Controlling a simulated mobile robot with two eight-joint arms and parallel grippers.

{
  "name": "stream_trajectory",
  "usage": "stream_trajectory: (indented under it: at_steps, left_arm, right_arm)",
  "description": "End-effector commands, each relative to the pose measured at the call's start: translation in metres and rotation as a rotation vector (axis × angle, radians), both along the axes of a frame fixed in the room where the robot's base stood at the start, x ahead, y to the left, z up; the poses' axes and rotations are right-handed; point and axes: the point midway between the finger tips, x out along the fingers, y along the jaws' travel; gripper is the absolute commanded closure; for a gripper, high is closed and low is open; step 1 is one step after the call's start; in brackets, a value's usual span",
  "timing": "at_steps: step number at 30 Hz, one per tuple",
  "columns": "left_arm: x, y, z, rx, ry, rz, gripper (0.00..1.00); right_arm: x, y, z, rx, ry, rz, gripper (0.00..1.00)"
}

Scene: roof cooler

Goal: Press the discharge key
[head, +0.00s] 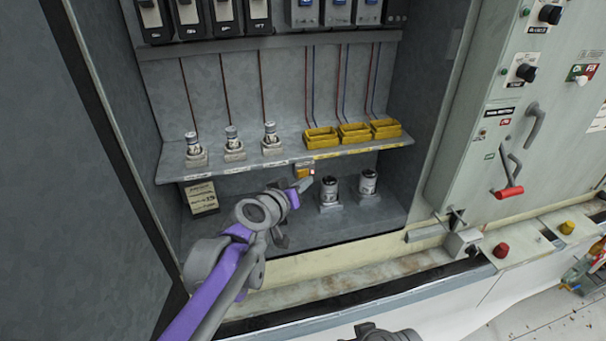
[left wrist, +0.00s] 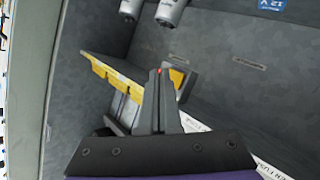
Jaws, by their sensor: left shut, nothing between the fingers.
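A small orange-yellow block (head: 304,169) is mounted just under the front edge of the shelf in the cabinet, and a tiny red spot shows beside it; I take this as the discharge key. In the left wrist view the orange-yellow block (left wrist: 177,77) is partly hidden behind my fingers, with the red spot right at their tips. My left gripper (head: 304,184) is shut and empty, its tips at or very close to the block. The fingers also show in the left wrist view (left wrist: 156,85). I cannot tell whether they touch it.
The shelf (head: 240,165) holds several fuse-like posts and yellow trays (head: 354,132). Two metal cylinders (head: 330,190) stand on the cabinet floor, close right of my gripper. A control panel with a red-handled lever (head: 509,192) is at right.

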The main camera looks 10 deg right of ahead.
Motion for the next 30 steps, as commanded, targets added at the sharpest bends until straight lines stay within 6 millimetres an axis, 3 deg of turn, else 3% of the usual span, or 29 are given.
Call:
stream_trajectory:
  at_steps: [30]
  left_arm:
    - [0.0087, 0.0004, 0.0002, 0.000, 0.000, 0.000, 1.00]
  right_arm:
    - [0.0024, 0.0000, 0.0075, 0.000, -0.005, 0.000, 0.50]
